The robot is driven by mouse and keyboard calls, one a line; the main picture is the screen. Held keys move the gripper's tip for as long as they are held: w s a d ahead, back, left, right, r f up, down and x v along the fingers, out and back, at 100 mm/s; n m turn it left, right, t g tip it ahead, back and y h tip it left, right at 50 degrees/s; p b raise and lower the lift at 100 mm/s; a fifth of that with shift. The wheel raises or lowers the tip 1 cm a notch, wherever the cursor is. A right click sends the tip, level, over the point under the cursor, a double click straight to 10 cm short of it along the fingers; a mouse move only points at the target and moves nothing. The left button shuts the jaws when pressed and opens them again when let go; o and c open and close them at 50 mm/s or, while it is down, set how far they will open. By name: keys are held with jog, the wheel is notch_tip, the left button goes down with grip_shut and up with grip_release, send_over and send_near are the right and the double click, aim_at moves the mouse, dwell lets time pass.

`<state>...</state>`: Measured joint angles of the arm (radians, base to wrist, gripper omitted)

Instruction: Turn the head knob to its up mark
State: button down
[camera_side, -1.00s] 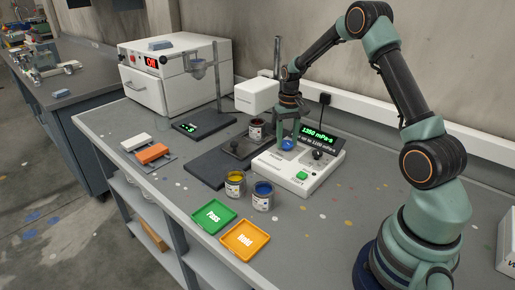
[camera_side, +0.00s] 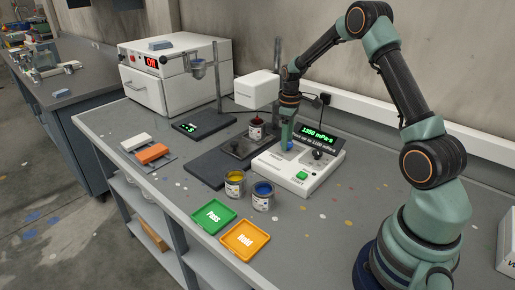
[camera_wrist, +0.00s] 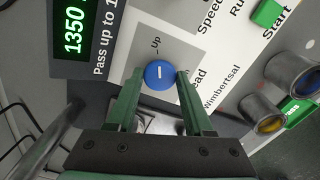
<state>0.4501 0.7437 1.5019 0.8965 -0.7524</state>
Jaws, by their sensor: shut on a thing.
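The blue head knob (camera_side: 290,146) is on the sloped top of the white instrument base (camera_side: 318,172). In the wrist view the knob (camera_wrist: 158,76) carries a white line that points towards the "Up" mark, close to in line with it. My gripper (camera_side: 287,147) reaches down from above, and its green fingers hide part of the knob in the side view. In the wrist view my gripper (camera_wrist: 160,74) has one finger on each side of the knob and is shut on it. The white instrument head (camera_side: 257,90) is raised over a paint can (camera_side: 257,131).
A lit display (camera_side: 318,134) and a black dial (camera_side: 318,154) are beside the knob. A green Start button (camera_side: 302,176) is at the base's front. Open yellow (camera_side: 234,184) and blue (camera_side: 263,196) paint cans stand in front, with green Pass (camera_side: 213,216) and orange Hold (camera_side: 244,240) trays nearer.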

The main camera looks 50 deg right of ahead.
jog(key=shift+r+n, duration=0.15)
jog(key=shift+n, duration=0.55)
jog(key=shift+c, duration=1.5)
grip_release()
notch_tip(320, 180, up, 12)
jog(key=s+a+r+m+t, duration=0.2)
jog(key=s+a+r, duration=0.2)
jog(key=a+r, duration=0.45)
jog(key=s+a+f+m+t, duration=0.1)
jog(key=s+a+m+t, duration=0.1)
jog(key=s+a, duration=0.9)
jog(key=shift+a+m+t, duration=0.4)
jog(key=shift+a+t, duration=0.35)
jog(key=shift+t, duration=0.05)
